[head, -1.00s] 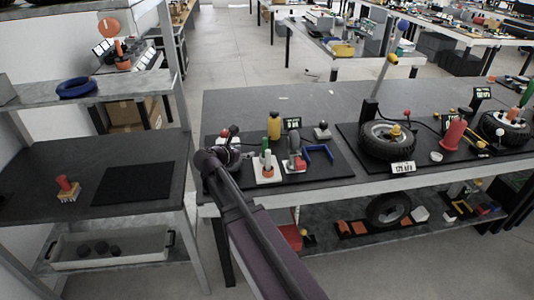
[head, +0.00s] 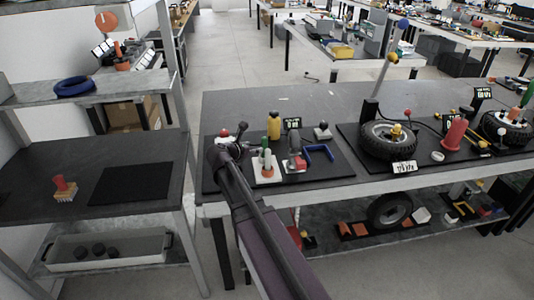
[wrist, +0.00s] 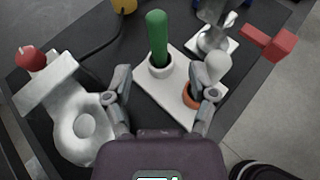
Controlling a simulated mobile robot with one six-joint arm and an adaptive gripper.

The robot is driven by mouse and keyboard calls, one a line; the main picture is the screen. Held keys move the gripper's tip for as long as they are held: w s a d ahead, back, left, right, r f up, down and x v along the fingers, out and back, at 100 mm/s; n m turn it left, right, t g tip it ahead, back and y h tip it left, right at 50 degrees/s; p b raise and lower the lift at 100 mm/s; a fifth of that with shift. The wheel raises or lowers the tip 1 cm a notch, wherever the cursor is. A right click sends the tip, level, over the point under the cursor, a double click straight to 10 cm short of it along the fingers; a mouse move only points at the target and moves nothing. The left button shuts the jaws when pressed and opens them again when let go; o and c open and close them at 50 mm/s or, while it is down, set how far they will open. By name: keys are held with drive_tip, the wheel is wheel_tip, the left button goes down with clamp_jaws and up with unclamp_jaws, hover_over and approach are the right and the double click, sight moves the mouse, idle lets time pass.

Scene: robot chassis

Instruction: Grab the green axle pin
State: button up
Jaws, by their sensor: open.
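The green axle pin (wrist: 157,38) stands upright in a round white collar on a white plate (wrist: 162,88). It also shows in the head view (head: 267,158), on the dark mat near the left end of the workbench. My gripper (wrist: 164,84) is open and empty, with its fingers spread left and right. In the wrist view the pin lies ahead of the fingertips, between their lines, and not between the pads. Contact with the pin is not seen. In the head view my arm hides much of the gripper.
A grey metal fixture with a red knob (wrist: 30,58) is close left of the fingers. A white knob and an orange ring (wrist: 190,96) are by the right finger.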

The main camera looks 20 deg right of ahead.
sight(263, 145)
drive_tip(key=shift+b+x, duration=0.35)
drive_tip(key=shift+x, duration=1.1)
drive_tip(key=shift+b+x, duration=0.95)
drive_tip(key=shift+x, duration=1.65)
clamp_jaws()
